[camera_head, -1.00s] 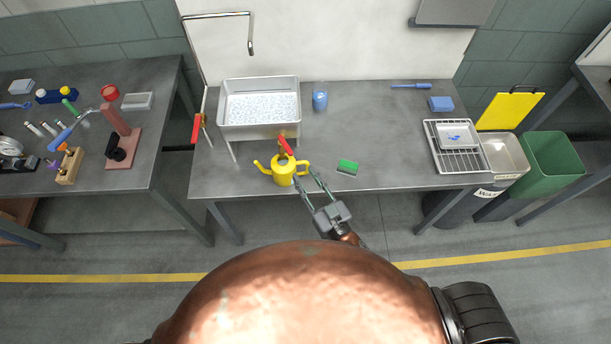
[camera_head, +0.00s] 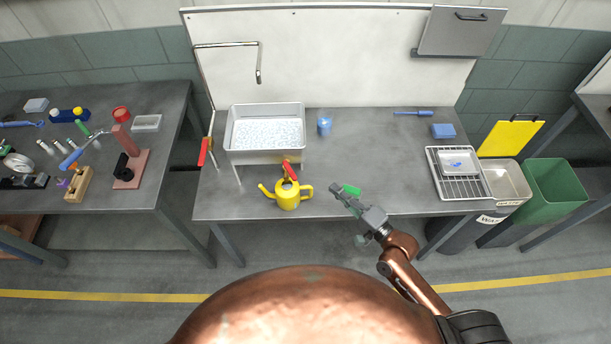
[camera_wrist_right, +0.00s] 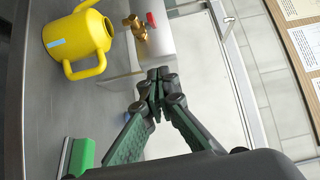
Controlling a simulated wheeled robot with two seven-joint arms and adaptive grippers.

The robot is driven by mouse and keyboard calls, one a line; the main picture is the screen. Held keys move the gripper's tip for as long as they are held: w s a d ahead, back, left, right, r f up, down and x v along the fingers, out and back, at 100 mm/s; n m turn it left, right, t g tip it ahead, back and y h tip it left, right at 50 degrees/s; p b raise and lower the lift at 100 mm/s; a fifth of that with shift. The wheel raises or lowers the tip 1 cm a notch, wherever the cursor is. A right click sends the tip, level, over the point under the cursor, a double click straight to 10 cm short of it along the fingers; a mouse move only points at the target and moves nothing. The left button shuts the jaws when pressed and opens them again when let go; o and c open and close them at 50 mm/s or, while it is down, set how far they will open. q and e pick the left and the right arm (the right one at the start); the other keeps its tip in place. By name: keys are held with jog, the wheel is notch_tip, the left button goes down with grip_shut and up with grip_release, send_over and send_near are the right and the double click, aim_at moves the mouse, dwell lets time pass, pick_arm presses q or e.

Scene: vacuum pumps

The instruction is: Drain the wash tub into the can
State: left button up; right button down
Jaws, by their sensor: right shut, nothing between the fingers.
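The grey wash tub (camera_head: 265,157) stands on legs on the bench, with pale, speckled liquid inside. A red lever (camera_head: 289,170) shows at its front. In the right wrist view a brass tap (camera_wrist_right: 137,27) sits on the tub wall (camera_wrist_right: 164,45), with the red lever (camera_wrist_right: 151,19) beside it. The yellow can (camera_head: 288,195) stands upright on the bench below the lever; it also shows in the right wrist view (camera_wrist_right: 75,36). My right gripper (camera_head: 335,188) is shut and empty, right of the can and apart from it. Whether liquid runs from the tap is not clear.
A blue cup (camera_head: 324,126) stands right of the tub. A drying rack (camera_head: 460,188) is at the bench's right end, with bins beyond. A red-handled lever (camera_head: 203,152) is left of the tub.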

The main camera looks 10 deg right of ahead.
aim_at(290, 172)
jog(key=w+a+p, duration=0.2)
jog(key=w+a, duration=0.5)
jog(key=a, duration=0.2)
jog(key=shift+a, duration=0.15)
dwell(0.4)
